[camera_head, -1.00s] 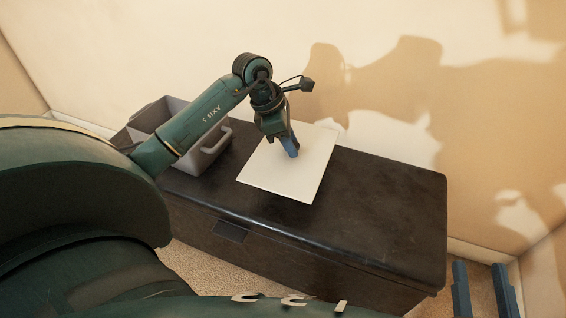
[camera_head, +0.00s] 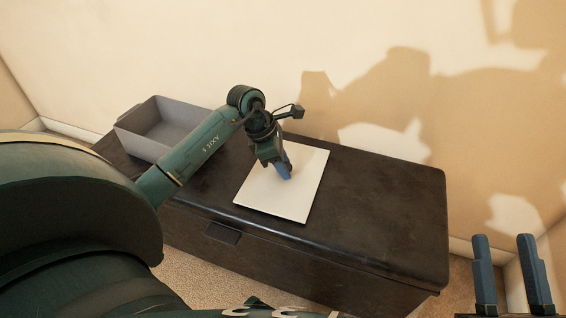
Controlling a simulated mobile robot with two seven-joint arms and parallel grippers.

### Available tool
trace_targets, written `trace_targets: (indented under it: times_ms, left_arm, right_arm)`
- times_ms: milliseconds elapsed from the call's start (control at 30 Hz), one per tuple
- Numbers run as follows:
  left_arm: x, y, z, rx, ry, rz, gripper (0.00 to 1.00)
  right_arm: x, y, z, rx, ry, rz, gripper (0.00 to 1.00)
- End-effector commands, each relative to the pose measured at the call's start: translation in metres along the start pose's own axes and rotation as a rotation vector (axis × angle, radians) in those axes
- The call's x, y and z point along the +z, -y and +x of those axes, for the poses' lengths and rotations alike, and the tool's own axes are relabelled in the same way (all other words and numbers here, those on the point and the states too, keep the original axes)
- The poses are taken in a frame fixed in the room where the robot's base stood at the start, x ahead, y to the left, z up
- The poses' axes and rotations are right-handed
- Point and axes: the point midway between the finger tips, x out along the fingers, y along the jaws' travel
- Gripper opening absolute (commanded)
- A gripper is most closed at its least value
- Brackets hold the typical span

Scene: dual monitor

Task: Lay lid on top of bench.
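The lid, a flat white square panel (camera_head: 305,185), is over the top of the dark bench (camera_head: 390,205), near its middle. A thin dark shadow runs along its front edge; I cannot tell whether it rests fully flat. My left gripper (camera_head: 285,172) points down at the lid's upper middle, its blue fingers at the surface. The fingers overlap in this view, so whether they hold a part of the lid is hidden. My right gripper (camera_head: 512,275) is at the lower right, in front of the bench's right end, with its two blue fingers apart and nothing between them.
A grey open bin (camera_head: 165,130) stands at the bench's left end, partly behind my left arm; its visible inside is empty. The bench's right half is bare. A beige wall (camera_head: 200,50) rises behind the bench.

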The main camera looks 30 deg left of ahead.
Motion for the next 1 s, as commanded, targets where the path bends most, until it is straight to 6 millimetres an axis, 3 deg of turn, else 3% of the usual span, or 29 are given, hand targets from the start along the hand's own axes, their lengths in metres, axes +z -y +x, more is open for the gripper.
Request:
trace_targets:
  times_ms: [200,533,800,1000]
  left_arm:
    - [0.0,0.0,0.0,-0.001,0.0,0.0,0.5]
    - [0.002,0.0,-0.008,0.0,-0.001,0.001,0.5]
    - [0.002,-0.001,-0.063,0.003,-0.004,0.001,0.5]
    - [0.002,-0.001,-0.102,0.002,-0.003,0.001,0.5]
  right_arm:
    - [0.0,0.0,0.0,0.0,0.001,0.0,0.36]
    - [-0.003,-0.001,0.001,0.001,0.009,0.005,0.36]
    - [0.017,0.011,-0.016,0.021,0.182,0.098,0.36]
    - [0.016,0.007,-0.016,0.026,0.195,0.052,0.36]
